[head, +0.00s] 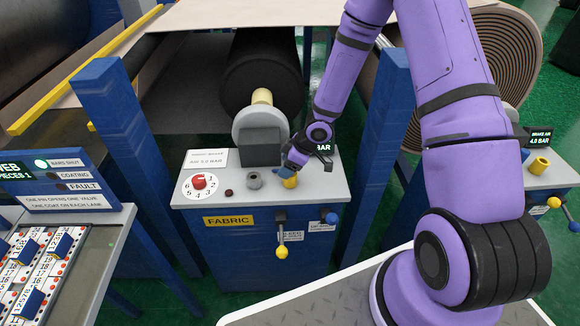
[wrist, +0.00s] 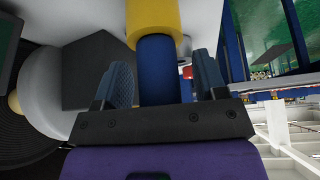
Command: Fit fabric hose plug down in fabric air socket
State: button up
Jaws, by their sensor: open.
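The blue plug (wrist: 158,75) stands between the two fingers of my open gripper (wrist: 165,82), with a gap on each side in the wrist view. Its far end meets a wider yellow collar, which I take as the air socket (wrist: 152,22); how deep it sits cannot be told. In the head view the yellow socket (head: 290,182) is on the top of the FABRIC cabinet (head: 268,195). My gripper (head: 292,166) is just above it and hides most of the plug.
A grey ring holder (head: 254,180), a small dark red button (head: 228,193) and a red dial knob (head: 199,182) lie left of the socket. Blue posts (head: 382,130) flank the cabinet. Levers (head: 281,235) hang on its front.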

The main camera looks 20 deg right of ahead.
jog(key=shift+c, duration=0.2)
jog(key=c, duration=1)
jog(key=shift+r, duration=0.1)
